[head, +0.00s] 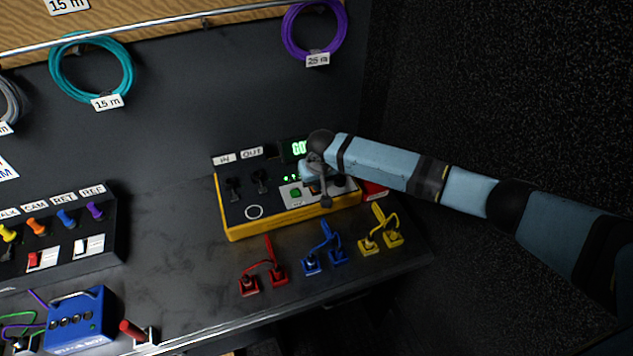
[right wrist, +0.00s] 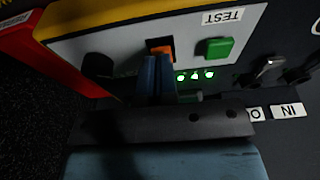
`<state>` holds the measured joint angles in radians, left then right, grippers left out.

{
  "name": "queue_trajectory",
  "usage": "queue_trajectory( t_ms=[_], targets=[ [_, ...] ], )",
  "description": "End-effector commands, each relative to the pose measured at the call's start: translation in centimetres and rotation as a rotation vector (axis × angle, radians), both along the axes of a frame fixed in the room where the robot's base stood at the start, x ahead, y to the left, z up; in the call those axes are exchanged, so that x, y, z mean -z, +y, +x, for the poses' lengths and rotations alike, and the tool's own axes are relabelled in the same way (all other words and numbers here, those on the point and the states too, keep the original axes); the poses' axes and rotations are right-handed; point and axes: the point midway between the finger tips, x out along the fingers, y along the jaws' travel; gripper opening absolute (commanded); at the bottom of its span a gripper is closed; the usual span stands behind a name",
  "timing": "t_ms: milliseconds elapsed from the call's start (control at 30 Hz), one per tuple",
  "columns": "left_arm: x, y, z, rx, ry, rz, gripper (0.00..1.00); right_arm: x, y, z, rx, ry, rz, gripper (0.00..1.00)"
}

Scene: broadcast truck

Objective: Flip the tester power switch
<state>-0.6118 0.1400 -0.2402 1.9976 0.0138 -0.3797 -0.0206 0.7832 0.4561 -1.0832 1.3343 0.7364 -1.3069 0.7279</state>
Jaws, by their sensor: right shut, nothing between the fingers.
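The tester (head: 290,218) is a yellow-edged black box on the bench, with IN and OUT labels, a lit green display (head: 298,149) partly hidden by my arm, and a green TEST button (head: 296,192). The same button (right wrist: 216,48) shows in the right wrist view. The orange power switch (right wrist: 159,44) sits on the grey panel beside it. My right gripper (right wrist: 158,62) is shut and empty, its fingertips right at the orange switch; I cannot tell if they touch it. In the head view the right gripper (head: 318,184) is over the tester's right part and hides the switch. My left gripper is out of view.
A black panel with coloured plugs (head: 55,240) and a blue box (head: 78,318) stand to the left. A dark speckled wall (head: 480,90) is on the right.

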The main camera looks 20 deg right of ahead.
Motion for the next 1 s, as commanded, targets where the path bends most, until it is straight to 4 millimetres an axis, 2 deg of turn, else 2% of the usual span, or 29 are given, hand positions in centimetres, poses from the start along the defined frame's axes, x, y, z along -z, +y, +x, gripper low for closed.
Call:
queue_trajectory(
  t_ms=[367, 533, 1000],
  targets=[
    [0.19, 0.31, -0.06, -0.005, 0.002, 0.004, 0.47, 0.09, -0.02, -0.06, 0.000, -0.003, 0.000, 0.00],
    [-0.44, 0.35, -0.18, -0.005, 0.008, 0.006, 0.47, 0.80, -0.03, -0.62, 0.000, -0.082, 0.003, 0.00],
    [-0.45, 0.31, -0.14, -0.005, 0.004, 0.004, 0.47, 0.58, 0.02, 0.29, 0.001, -0.095, 0.002, 0.00]
  ],
)
